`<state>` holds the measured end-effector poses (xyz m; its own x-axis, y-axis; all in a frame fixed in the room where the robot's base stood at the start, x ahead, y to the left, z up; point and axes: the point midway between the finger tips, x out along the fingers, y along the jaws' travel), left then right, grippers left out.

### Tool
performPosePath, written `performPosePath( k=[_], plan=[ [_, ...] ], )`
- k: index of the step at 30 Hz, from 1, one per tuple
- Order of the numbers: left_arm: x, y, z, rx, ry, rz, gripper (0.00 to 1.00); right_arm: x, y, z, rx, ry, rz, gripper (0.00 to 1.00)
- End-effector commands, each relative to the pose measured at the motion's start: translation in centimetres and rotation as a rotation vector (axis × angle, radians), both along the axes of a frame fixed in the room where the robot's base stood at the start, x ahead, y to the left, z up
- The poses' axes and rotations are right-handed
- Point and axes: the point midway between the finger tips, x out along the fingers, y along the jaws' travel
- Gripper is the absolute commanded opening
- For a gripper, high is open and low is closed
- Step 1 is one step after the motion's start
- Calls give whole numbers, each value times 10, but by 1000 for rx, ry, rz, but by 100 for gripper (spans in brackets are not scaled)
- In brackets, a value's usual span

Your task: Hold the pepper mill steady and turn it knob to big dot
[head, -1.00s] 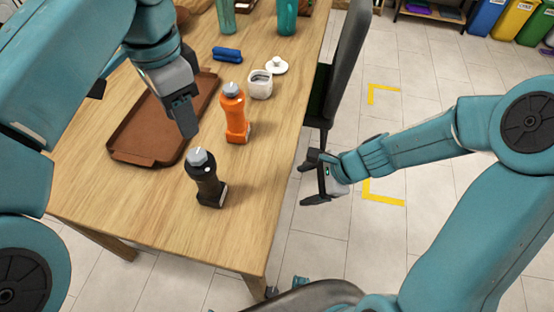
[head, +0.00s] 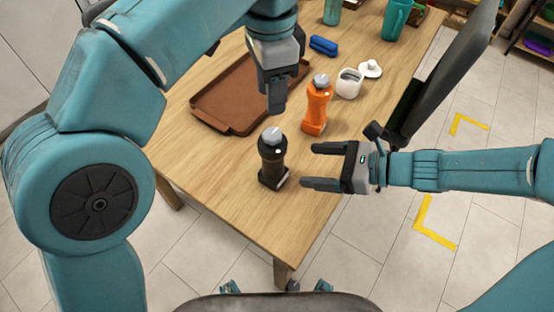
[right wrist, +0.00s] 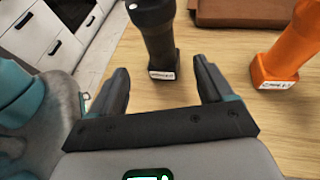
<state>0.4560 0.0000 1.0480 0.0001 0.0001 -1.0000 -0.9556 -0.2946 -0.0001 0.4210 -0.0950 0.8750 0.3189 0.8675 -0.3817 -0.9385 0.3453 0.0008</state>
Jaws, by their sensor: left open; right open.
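The dark mill (head: 272,162), which I take as the pepper mill, stands upright near the table's front edge, with a grey knob (head: 271,136) on top. A white dot shows on its neck; I cannot read the dot sizes. In the right wrist view the mill (right wrist: 159,38) stands beyond and between the fingertips, its top cut off. My right gripper (head: 309,166) is open and empty, just right of the mill, fingers pointing at it. My left gripper (head: 276,108) points down, above and behind the mill, apart from it; its jaws are open, seen nearly edge-on.
An orange mill (head: 317,106) with a grey knob stands close behind the dark one. A brown tray (head: 205,105) lies at the back left. A white pot (head: 349,84), its lid (head: 370,68) and a blue object (head: 323,45) lie farther back. A dark chair (head: 450,75) stands at the right.

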Motion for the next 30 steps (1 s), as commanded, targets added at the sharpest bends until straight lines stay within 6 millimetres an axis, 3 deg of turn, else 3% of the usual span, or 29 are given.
performPosePath(
  k=[6,13,19,28,30],
  plan=[
    [0,0,0,0,0,0,43,14,44,-19,0,3,6,80],
    [0,0,0,0,0,0,43,28,78,-35,-1,2,4,80],
    [0,0,0,0,0,0,43,33,92,-41,-1,0,1,80],
    [0,0,0,0,0,0,43,34,93,-41,-1,-1,-1,80],
    [0,0,0,0,0,0,43,34,93,-41,-1,-1,-1,57]
  ],
)
